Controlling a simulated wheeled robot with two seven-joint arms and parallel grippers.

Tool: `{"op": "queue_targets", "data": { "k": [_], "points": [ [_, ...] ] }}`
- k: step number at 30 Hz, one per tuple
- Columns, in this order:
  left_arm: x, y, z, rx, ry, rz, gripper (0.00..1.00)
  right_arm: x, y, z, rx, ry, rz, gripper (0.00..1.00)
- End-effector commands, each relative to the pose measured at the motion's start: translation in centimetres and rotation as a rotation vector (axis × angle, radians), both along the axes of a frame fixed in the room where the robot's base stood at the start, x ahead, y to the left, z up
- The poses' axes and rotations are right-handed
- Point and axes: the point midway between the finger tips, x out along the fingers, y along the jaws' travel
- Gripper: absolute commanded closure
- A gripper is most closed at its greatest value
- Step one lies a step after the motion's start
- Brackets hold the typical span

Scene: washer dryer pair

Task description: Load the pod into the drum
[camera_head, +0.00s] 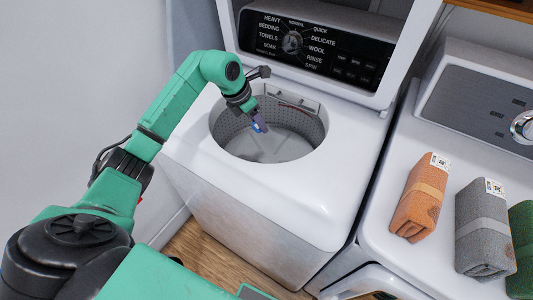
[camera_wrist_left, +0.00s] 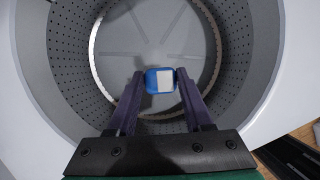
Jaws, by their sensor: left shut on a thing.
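The pod (camera_wrist_left: 160,80) is small, blue and white. My left gripper (camera_wrist_left: 159,82) is shut on it, with a finger on each side, and the drum's floor shows beyond it. In the head view my left gripper (camera_head: 260,126) points down into the round opening of the top-load washer, with the pod a small bluish spot at its tip. The drum (camera_head: 290,147) has perforated grey walls and a ribbed floor; it also fills much of the left wrist view (camera_wrist_left: 66,75). My right gripper is not in view.
A dryer stands to the right, with an orange towel (camera_head: 418,200), a grey towel (camera_head: 484,235) and a green towel (camera_head: 522,245) on top. The washer's front top is clear.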

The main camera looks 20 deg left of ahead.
Motion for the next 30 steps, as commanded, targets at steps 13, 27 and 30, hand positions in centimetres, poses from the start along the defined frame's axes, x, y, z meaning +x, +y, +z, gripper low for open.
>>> {"op": "queue_targets", "data": {
  "k": [13, 27, 30],
  "points": [
    [-0.1, 0.0, -12.1, -0.003, 0.003, 0.002, 1.00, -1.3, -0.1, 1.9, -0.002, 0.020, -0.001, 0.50],
    [-0.1, 0.0, -16.2, 0.000, 0.000, 0.000, 1.00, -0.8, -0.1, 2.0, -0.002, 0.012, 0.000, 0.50],
    [-0.1, 0.0, -16.6, 0.000, 0.000, -0.001, 1.00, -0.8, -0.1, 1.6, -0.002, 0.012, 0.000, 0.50]
  ]
}}
